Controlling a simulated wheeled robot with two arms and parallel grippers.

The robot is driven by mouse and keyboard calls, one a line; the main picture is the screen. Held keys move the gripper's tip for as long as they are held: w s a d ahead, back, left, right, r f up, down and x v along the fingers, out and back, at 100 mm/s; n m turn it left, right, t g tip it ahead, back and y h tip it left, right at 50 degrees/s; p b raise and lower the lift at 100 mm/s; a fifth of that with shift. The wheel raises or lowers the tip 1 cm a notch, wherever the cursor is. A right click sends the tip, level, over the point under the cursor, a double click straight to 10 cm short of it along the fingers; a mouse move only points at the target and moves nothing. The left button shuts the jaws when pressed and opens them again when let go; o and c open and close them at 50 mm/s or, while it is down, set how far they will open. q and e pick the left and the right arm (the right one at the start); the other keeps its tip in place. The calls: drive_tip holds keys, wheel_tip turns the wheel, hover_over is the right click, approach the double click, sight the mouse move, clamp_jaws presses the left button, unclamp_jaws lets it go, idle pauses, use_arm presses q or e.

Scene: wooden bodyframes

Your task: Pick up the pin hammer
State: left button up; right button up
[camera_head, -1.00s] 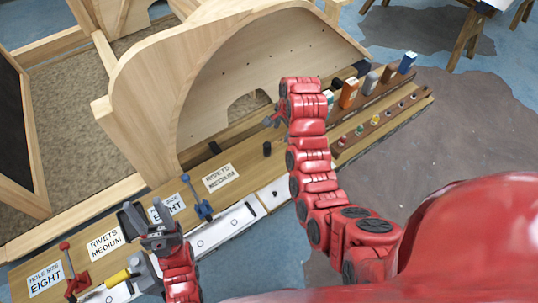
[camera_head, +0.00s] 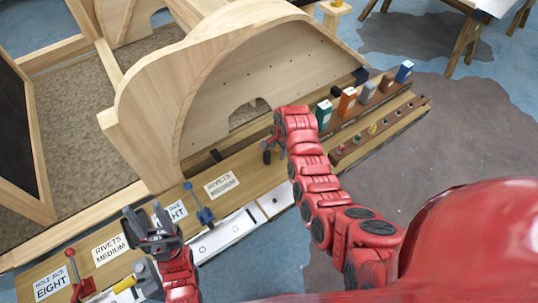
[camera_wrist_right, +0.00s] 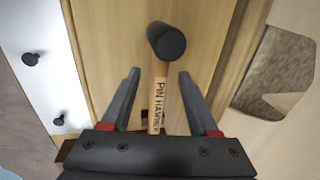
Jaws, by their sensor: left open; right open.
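The pin hammer shows in the right wrist view, with a round black head (camera_wrist_right: 168,42) and a wooden handle (camera_wrist_right: 158,105) lettered "PIN HAMMER". My right gripper (camera_wrist_right: 158,75) is open, with one finger on each side of the handle and gaps visible on both sides. The handle's lower end is hidden behind the gripper body. In the head view, the dark hammer head (camera_head: 267,157) shows just below my right gripper (camera_head: 272,141). My left gripper (camera_head: 148,226) is open and empty above the bench at lower left.
The long wooden bench (camera_head: 240,202) carries label cards, a blue-handled clamp (camera_head: 203,212) and a red-handled clamp (camera_head: 78,280). A rack with several small boxes (camera_head: 347,103) stands right of my right arm. A curved wooden frame (camera_head: 155,110) rises behind the bench.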

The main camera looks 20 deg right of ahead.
clamp_jaws()
idle(1.4)
